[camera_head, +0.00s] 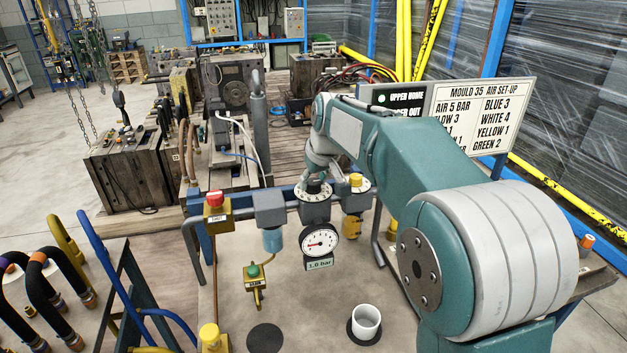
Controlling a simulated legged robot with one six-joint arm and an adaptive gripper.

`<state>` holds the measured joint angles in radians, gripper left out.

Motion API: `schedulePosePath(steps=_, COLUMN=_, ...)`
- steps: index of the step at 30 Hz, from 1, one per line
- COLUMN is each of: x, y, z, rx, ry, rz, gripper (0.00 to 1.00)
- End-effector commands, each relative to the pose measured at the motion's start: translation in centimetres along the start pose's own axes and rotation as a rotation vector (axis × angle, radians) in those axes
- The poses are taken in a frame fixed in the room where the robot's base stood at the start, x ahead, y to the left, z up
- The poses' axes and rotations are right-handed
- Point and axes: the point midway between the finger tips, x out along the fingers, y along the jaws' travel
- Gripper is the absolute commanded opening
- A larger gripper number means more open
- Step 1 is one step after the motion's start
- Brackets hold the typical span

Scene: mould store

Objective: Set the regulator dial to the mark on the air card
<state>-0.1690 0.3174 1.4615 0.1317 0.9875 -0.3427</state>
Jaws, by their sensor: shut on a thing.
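A round white gauge (321,242) with a red needle sits below the dial. Its small green readout (320,264) looks like 1.6 bar, though the digits are small. The air card (489,116), headed "MOULD 35 AIR SET-UP", stands behind my arm and shows "AIR 5 BAR". My arm covers part of its lower left.
A red button box (215,208) and grey filter unit (270,208) stand left of the regulator; a yellow-capped unit (355,193) is close on its right. A yellow valve (254,283) and white cup (365,320) are in front.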

Motion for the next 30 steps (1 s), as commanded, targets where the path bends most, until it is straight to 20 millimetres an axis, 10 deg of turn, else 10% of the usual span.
schedulePosePath(steps=30, x=0.40, y=-0.33, z=0.03, rx=0.644, ry=-0.006, rz=0.269, gripper=0.02)
